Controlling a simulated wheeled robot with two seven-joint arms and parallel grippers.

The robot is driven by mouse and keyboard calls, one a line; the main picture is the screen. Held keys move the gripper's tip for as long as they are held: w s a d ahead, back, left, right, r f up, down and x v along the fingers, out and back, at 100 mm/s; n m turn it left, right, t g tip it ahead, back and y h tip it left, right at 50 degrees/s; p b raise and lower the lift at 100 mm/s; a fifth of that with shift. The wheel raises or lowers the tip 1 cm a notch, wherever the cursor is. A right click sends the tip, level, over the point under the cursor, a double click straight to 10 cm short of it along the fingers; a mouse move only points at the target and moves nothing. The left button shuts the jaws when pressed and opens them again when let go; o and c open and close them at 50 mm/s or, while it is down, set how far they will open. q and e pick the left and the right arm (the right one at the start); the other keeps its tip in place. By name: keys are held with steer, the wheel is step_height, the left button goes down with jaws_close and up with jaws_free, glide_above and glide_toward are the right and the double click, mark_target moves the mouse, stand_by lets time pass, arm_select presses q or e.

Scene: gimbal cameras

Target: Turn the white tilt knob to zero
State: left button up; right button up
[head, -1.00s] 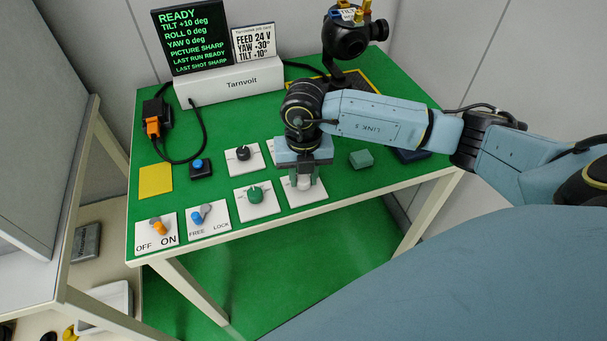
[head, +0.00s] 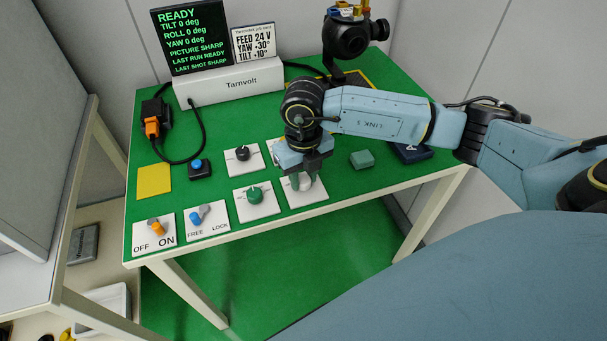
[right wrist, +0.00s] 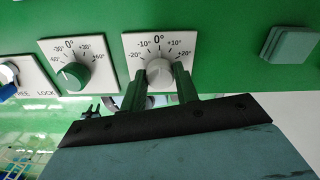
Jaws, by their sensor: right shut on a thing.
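The white tilt knob (head: 305,182) sits on a white plate at the front right of the row of knobs. In the right wrist view the white knob (right wrist: 159,74) stands under a scale from -20° to +20°, with 0° at the top. My right gripper (head: 303,184) is shut on the white knob, its two green fingers (right wrist: 160,88) on either side of it. The fingers hide part of the knob, and I cannot make out its pointer. The screen (head: 190,38) reads READY, TILT 0 deg, ROLL 0 deg, YAW 0 deg. My left gripper is not in view.
A green knob (head: 255,195) is just left of the white one, and a black knob (head: 242,153) is behind it. Two toggle switches, orange (head: 156,226) and blue (head: 197,217), stand at the front left. A green block (head: 362,159) lies right of my gripper.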

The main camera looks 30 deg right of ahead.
mark_target(303, 179)
steer(key=o, duration=1)
steer(key=shift+c, duration=0.2)
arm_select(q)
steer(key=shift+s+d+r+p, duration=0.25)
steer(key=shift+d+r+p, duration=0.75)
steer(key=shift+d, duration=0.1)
arm_select(e)
step_height(303, 179, up, 13)
steer(key=shift+r, duration=0.2)
steer(key=shift+a, duration=0.1)
